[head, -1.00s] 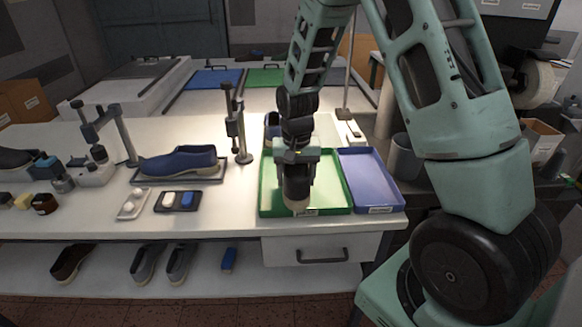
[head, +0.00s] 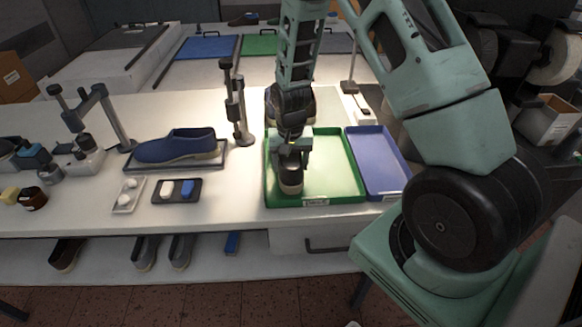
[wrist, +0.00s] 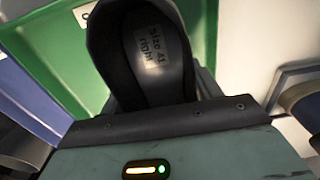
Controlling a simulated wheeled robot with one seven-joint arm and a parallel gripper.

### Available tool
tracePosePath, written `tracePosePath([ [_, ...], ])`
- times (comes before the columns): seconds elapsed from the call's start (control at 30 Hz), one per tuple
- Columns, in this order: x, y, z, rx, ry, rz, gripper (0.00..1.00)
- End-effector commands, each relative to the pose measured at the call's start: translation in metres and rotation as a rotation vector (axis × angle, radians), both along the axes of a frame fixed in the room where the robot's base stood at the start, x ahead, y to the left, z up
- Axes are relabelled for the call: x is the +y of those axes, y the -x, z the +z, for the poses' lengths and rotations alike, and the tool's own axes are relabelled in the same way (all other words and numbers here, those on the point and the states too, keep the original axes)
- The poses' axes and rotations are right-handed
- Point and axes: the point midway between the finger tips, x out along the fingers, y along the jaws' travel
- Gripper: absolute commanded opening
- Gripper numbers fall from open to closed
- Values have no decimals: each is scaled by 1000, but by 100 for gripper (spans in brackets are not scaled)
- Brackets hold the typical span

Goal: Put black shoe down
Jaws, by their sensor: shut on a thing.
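My gripper (head: 292,150) is shut on the black shoe (head: 290,178), gripping it near its upper end. The shoe is at the left part of the green tray (head: 345,178), its toe toward the tray's front edge. I cannot tell whether its sole touches the tray floor. In the wrist view the shoe (wrist: 110,45) shows its dark opening, with an insole label reading "Size 41 right". The green tray (wrist: 50,50) lies behind it there. The fingertips are hidden by the shoe and gripper body.
A blue-violet tray (head: 375,165) adjoins the green one on the right. A post stand (head: 240,120) and a blue shoe (head: 175,147) on a dark tray stand to the left. The green tray's right half is clear.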

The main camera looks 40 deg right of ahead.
Motion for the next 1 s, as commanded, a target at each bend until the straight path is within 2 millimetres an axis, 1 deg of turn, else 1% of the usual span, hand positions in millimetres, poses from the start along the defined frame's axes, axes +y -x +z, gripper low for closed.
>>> tracePosePath([
  [0.1, 0, 1, -16, 4, 0, 0, 28],
  [0.2, 0, 0, -24, 1, -1, 0, 28],
  [0.57, 0, 0, -29, 0, 0, 0, 28],
  [0.6, 0, 0, -28, 1, -1, 0, 74],
  [0.63, 0, 0, -28, 1, -1, 0, 82],
  [0.67, 0, 0, -28, 1, -1, 0, 85],
  [1.0, 0, 0, -25, 0, 0, 0, 85],
])
